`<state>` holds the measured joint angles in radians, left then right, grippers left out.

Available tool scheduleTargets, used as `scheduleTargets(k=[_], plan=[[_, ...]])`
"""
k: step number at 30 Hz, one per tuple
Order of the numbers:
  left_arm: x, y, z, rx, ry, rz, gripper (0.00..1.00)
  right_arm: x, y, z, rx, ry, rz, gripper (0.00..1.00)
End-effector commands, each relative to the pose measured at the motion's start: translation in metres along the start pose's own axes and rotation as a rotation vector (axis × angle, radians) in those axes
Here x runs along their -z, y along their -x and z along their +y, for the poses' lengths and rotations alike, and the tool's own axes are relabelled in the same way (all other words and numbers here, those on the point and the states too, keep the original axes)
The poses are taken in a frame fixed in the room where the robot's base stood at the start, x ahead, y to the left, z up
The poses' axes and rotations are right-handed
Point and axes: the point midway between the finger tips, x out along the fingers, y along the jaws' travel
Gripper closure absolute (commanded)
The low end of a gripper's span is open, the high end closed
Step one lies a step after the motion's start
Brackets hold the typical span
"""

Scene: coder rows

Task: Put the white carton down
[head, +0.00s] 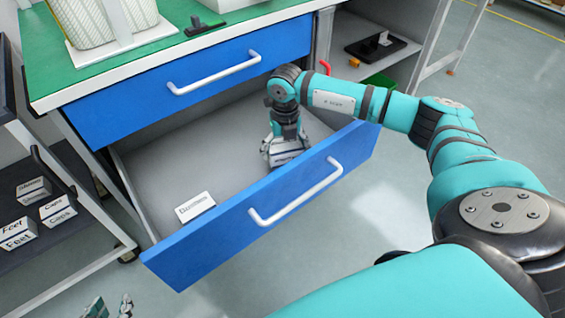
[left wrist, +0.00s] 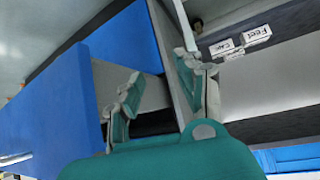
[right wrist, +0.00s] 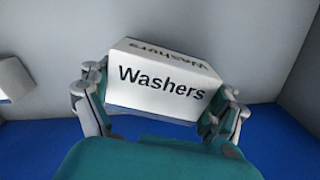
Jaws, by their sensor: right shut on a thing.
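The white carton (right wrist: 155,90), marked "Washers", is between the two fingers of my right gripper (right wrist: 160,108) in the right wrist view. In the head view my right gripper (head: 286,146) reaches down into the open lower drawer (head: 262,221), near its right end. The carton shows only partly there (head: 287,157), below the fingers. I cannot tell whether it touches the drawer floor. My left gripper (head: 111,307) is empty, fingers apart, at the bottom left of the head view, outside the drawer; its spread fingers also show in the left wrist view (left wrist: 158,85).
Another white carton (head: 195,206) lies in the drawer's front left part. The drawer floor between the cartons is clear. The closed upper drawer (head: 195,85) sits above under the green worktop (head: 170,52). A side shelf (head: 75,228) with several labelled cartons stands at left.

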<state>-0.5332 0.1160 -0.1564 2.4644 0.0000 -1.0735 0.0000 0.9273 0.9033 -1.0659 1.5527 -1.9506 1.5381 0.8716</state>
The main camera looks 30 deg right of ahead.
Motion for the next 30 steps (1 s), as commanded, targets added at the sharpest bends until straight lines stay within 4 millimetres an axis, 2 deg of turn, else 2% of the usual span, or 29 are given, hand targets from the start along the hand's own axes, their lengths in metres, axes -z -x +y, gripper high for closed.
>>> scheduleTargets(k=[9, 12, 23, 24, 27, 30], plan=[[0.044, -0.005, 0.007, -0.014, -0.002, 0.230, 0.64, 0.000, -0.037, 0.000, 0.001, 0.000, 0.001, 0.51], [0.053, -0.004, 0.008, -0.017, -0.002, 0.273, 0.64, 0.000, -0.042, 0.000, 0.000, 0.000, -0.001, 0.51], [0.057, -0.003, 0.008, -0.018, -0.003, 0.295, 0.64, 0.000, -0.044, 0.000, 0.000, 0.001, -0.001, 0.51], [0.058, -0.003, 0.008, -0.018, -0.003, 0.298, 0.64, 0.000, -0.044, 0.000, 0.000, 0.001, 0.000, 0.10], [0.058, -0.003, 0.008, -0.018, -0.003, 0.296, 0.64, 0.000, -0.044, 0.000, 0.000, 0.001, 0.000, 0.00], [0.058, -0.003, 0.008, -0.018, -0.003, 0.296, 0.64, 0.000, -0.044, 0.000, 0.000, 0.001, 0.000, 0.00]])
